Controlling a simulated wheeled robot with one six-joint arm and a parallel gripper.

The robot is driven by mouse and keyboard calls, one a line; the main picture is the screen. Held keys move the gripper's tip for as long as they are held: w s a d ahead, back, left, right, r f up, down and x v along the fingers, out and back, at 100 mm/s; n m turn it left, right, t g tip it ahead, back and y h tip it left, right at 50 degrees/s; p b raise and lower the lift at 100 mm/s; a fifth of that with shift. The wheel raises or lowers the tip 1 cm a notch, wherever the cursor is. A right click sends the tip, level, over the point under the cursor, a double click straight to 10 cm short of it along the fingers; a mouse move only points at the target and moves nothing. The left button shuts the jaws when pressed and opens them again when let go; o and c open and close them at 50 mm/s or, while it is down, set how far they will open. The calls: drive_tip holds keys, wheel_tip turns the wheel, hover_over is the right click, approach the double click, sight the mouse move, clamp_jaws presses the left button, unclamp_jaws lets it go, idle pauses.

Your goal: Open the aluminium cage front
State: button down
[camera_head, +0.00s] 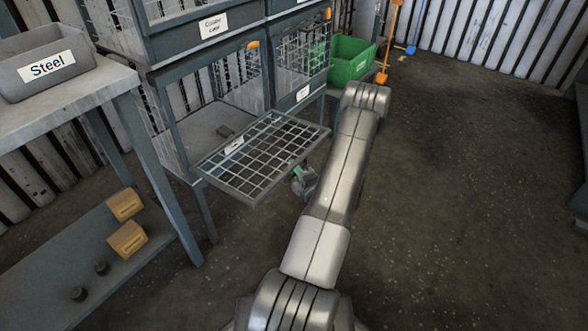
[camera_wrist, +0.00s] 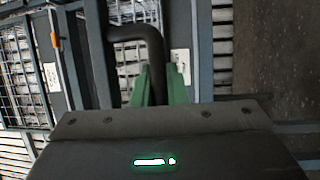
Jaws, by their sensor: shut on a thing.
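The cage front (camera_head: 262,152) is a wire-mesh panel in a grey frame. In the head view it is folded down and out, nearly level, below the open mouth of the lower-left cage (camera_head: 208,118). Its small label is too small to read. My gripper (camera_head: 303,180) is at the panel's outer right edge, partly hidden by my arm. In the wrist view the green fingers of my gripper (camera_wrist: 161,88) are close together at a dark bent handle (camera_wrist: 150,42). They are shut on it, though their contact is partly hidden.
A cage labelled copper (camera_head: 213,26) is above, and a closed mesh cage (camera_head: 303,50) stands to the right. A green bin (camera_head: 351,62) is beyond it. A workbench with a grey Steel bin (camera_head: 45,66) stands left. Open floor (camera_head: 450,200) lies right of my arm.

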sight(291, 156)
wheel_tip(291, 156, up, 4)
drive_tip(key=shift+f+p, duration=0.1)
drive_tip(key=shift+p, duration=0.75)
drive_tip(key=c, duration=1.5)
unclamp_jaws()
drive_tip(key=shift+o, duration=0.2)
drive_tip(key=shift+s+d+f, duration=0.1)
drive_tip(key=p+v, duration=0.1)
drive_tip(key=v, duration=1.2)
drive_tip(key=shift+s+d+p, duration=0.25)
drive_tip(key=shift+p, duration=0.1)
